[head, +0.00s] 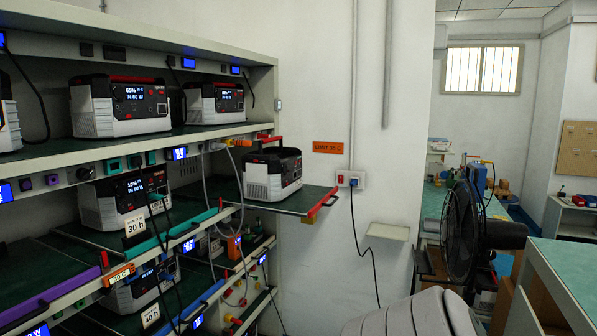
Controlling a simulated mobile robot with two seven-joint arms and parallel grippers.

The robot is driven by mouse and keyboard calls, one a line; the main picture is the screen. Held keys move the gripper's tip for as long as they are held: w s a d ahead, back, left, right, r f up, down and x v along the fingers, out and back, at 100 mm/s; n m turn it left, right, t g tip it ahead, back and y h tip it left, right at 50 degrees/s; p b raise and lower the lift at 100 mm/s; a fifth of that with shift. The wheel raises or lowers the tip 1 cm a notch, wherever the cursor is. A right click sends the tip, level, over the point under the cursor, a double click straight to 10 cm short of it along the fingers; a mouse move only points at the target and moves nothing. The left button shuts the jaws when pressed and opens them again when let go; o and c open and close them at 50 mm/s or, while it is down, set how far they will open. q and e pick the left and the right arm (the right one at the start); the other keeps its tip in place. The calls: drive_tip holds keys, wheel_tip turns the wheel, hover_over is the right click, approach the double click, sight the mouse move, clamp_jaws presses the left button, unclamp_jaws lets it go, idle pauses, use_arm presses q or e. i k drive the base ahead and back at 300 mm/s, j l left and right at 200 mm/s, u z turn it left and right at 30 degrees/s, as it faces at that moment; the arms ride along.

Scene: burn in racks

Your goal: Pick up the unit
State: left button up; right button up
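Several white-and-black power units stand on the rack. One unit (272,174), with a black top and carry handle, sits upright on a green shelf tray (312,194) that sticks out to the right of the rack and has a red handle at its end. Other units stand on the top shelf, one at the left (118,105) and one further right (214,103), with lit displays. Another unit (125,197) is on the middle shelf, and one below it (133,290) is partly hidden by cables and shelf edges. Neither gripper is in view.
Black and grey cables hang in front of the rack (105,165). A wall socket (350,180) with a black cord is right of the tray. A black fan (462,232) and a green-topped table (565,270) stand at the right. A pale grey rounded shape (415,315) fills the bottom centre.

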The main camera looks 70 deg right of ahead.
sight(272, 177)
drive_tip(key=z, duration=2.2)
